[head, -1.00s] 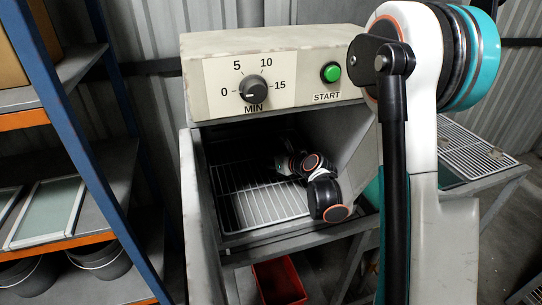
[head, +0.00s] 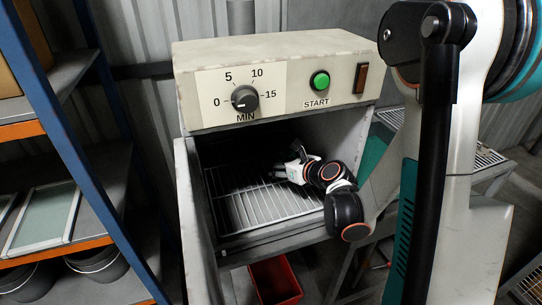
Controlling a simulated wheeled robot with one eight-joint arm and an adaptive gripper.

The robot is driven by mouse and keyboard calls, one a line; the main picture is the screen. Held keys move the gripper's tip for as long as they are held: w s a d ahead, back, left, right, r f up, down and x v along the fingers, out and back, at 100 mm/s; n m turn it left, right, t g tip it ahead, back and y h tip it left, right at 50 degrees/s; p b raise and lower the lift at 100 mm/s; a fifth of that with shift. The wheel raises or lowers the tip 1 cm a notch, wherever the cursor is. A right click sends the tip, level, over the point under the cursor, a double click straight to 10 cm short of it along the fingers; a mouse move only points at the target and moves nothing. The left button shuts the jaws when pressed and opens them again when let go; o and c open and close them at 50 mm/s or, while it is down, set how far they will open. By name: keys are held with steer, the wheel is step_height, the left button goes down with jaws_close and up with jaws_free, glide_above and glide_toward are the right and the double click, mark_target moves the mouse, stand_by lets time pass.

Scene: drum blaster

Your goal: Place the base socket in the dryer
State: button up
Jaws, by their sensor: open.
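The dryer (head: 265,60) is a beige cabinet with its front open and a wire rack (head: 255,203) inside. Its dial points near 0, and a green START button (head: 320,80) is on the panel. My gripper (head: 298,152) is inside the dryer chamber above the right part of the rack, with my wrist reaching in from the right. Its fingers look spread, and I see nothing held between them. I cannot make out the base socket; the back of the chamber is dark.
A blue-posted shelf (head: 88,130) with a framed panel (head: 45,215) and dark buckets (head: 97,262) stands at left. A red bin (head: 275,280) sits below the dryer. A wire-topped table (head: 488,157) is at right. The dryer's side walls closely bound the opening.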

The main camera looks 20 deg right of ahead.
steer(key=shift+v, duration=1.15)
